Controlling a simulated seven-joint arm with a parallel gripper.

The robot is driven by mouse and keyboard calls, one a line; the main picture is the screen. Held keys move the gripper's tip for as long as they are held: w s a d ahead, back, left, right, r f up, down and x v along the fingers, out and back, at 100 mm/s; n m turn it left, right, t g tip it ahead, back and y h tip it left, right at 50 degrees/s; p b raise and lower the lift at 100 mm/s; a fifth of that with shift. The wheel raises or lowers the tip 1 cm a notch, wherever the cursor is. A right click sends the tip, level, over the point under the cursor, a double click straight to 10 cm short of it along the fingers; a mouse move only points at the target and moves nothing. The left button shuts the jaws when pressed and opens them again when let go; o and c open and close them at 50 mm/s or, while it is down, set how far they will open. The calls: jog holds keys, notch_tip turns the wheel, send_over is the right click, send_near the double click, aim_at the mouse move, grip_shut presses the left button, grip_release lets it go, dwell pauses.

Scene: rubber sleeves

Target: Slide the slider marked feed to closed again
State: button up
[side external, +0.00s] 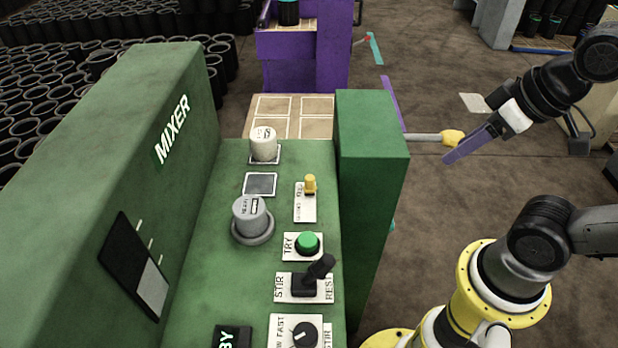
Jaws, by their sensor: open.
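The feed slider (310,184) has a yellow knob on a small white plate (305,207) on the green mixer panel. The knob stands at the far end of the plate. The lettering is small and partly hidden, so I cannot read which end is closed. My gripper (455,156) is open, with purple fingers seen edge-on, one hiding the other. It hangs in the air to the right of the tall green block, apart from the slider, and nothing shows held in it.
The tall green block (372,150) stands between my gripper and the slider. A pale rod with a yellow end (452,137) shows by the fingertips. Nearby are a grey knob (252,215), a white knob (264,145), a green button (308,243) and a black lever (318,268).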

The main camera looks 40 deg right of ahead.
jog(key=w+a+r+n+g, duration=0.2)
jog(key=w+a+r+n, duration=0.2)
jog(key=w+r+n, duration=0.5)
jog(key=n+g, duration=0.4)
jog(key=n, duration=0.1)
send_over(310, 177)
notch_tip(310, 177, down, 7)
notch_tip(310, 177, down, 13)
jog(key=shift+r, duration=0.2)
grip_shut()
